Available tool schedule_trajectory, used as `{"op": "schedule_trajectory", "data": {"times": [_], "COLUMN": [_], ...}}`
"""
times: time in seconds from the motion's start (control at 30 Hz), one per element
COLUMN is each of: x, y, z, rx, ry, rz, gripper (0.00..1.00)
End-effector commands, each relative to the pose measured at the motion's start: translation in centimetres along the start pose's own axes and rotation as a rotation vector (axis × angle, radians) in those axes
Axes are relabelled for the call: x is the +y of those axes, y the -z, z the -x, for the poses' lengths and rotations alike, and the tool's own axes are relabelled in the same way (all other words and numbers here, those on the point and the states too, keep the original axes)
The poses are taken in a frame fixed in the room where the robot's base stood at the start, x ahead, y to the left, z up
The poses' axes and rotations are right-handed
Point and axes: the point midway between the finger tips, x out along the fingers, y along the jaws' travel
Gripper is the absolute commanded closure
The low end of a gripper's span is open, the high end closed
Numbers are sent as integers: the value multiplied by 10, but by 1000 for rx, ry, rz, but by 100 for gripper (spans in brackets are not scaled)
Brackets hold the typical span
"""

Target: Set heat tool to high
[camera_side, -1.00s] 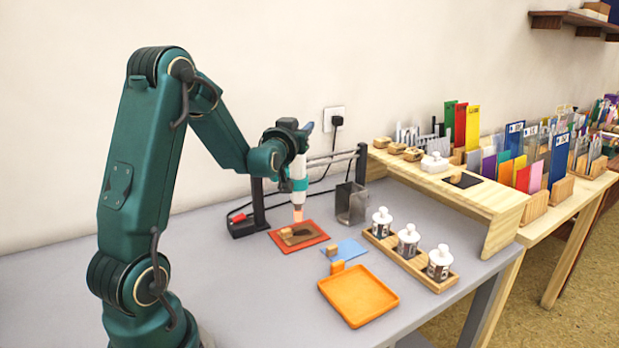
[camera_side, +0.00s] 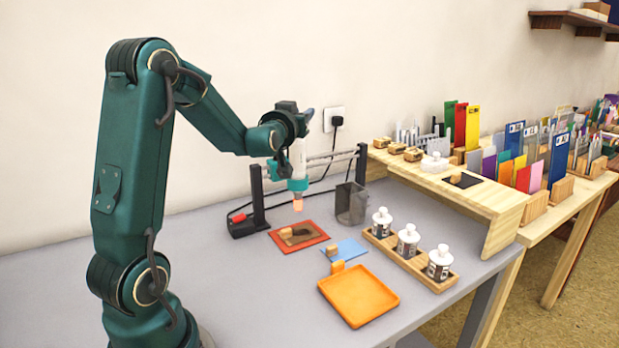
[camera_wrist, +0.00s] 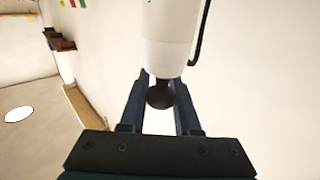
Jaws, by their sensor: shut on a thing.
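The heat tool (camera_side: 298,160), white with a teal collar and an orange-pink tip, hangs upright in my gripper, tip down. Its tip is above the orange-red mat (camera_side: 311,229) that bears a brown piece (camera_side: 300,238) with a dark mark, and is apart from it. In the wrist view the white heat tool body (camera_wrist: 170,35) extends past my gripper (camera_wrist: 160,92). The two dark blue fingers are shut around it, with a round black part between them. The heat setting cannot be read in either view.
A stand with a red part (camera_side: 239,217) and rails is behind the tool. A metal cup (camera_side: 351,203) stands to its right. A blue card (camera_side: 346,250), orange tray (camera_side: 357,296) and bottle rack (camera_side: 410,262) lie in front and right. The left table is clear.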

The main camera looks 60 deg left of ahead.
Motion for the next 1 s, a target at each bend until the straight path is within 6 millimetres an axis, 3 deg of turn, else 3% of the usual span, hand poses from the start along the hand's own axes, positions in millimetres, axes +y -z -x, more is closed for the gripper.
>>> {"op": "schedule_trajectory", "data": {"times": [0.03, 0.1, 0.47, 1.0], "x": [0, 0, 0, 0], "y": [8, 8, 5, 5], "z": [0, 0, 2, 50], "rx": [25, 24, 16, 18], "ry": [0, 1, 0, 0], "rz": [2, 2, 2, 2], "gripper": [65, 39, 39, 39]}}
